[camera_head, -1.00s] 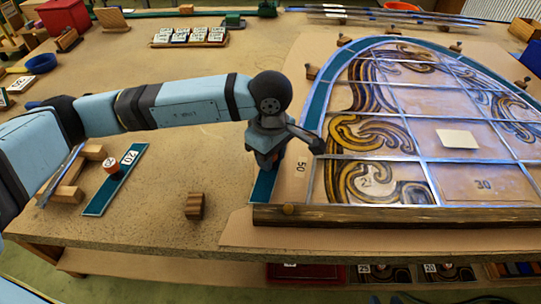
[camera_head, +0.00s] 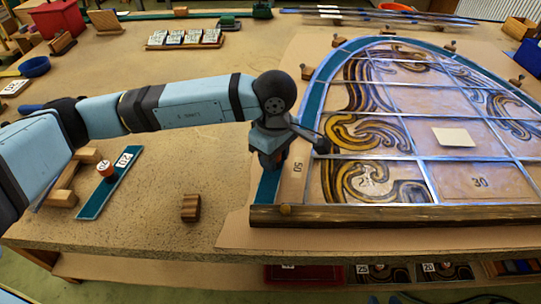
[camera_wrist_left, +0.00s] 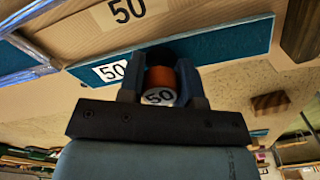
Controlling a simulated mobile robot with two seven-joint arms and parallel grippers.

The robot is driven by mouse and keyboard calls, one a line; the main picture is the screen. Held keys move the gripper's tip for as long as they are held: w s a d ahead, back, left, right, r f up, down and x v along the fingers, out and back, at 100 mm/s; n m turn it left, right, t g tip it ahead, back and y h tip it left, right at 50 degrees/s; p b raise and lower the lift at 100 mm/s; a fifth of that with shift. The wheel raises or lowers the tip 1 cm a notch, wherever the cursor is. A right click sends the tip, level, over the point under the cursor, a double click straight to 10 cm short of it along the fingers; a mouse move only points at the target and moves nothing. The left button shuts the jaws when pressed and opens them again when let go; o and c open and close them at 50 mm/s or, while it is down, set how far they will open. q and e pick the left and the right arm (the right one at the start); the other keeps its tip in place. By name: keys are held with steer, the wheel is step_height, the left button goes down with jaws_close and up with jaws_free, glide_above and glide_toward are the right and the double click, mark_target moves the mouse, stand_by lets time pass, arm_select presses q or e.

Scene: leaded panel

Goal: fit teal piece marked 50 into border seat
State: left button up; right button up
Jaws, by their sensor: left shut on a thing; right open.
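The teal piece marked 50 (camera_wrist_left: 235,42) is a straight strip with a white 50 label and an orange knob (camera_wrist_left: 160,80). My left gripper (camera_wrist_left: 160,85) is shut on the knob. In the head view the gripper (camera_head: 268,160) is over the panel's lower left border, and part of the teal piece (camera_head: 266,188) shows below it. The strip lies beside the 50 printed on the base sheet (camera_wrist_left: 125,12), roughly in line with the teal border (camera_head: 314,100). The border seat is mostly hidden; I cannot tell whether the piece is fully down. My right gripper is not in view.
A dark wooden bar (camera_head: 390,217) runs along the panel's front edge. A teal strip marked 20 (camera_head: 110,183) lies on the table at left beside wooden blocks. A small wooden block (camera_head: 190,208) stands in front of the arm. Several wooden clips (camera_head: 307,71) line the panel's curve.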

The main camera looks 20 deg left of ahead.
mark_target(297, 167)
arm_select(q)
steer(key=shift+w+d+b, duration=0.25)
steer(key=shift+d+b, duration=0.1)
steer(key=shift+d, duration=0.5)
steer(key=shift+w+d+b, duration=0.2)
steer(key=shift+d+b, duration=0.1)
steer(key=shift+d, duration=0.5)
steer(key=shift+w+d+b, duration=0.25)
steer(key=shift+d+b, duration=0.1)
steer(key=shift+d, duration=0.5)
arm_select(e)
steer(key=shift+w+f, duration=0.1)
steer(key=shift+f, duration=0.4)
arm_select(q)
steer(key=o, duration=1.1)
steer(key=shift+c, duration=0.2)
arm_select(e)
steer(key=shift+r, duration=0.1)
arm_select(q)
step_height(297, 167, up, 2)
steer(key=shift+r, duration=0.1)
step_height(297, 167, up, 12)
steer(key=p, duration=0.1)
arm_select(e)
steer(key=shift+a+r, duration=0.1)
steer(key=shift+r, duration=0.55)
arm_select(q)
steer(key=shift+f, duration=0.2)
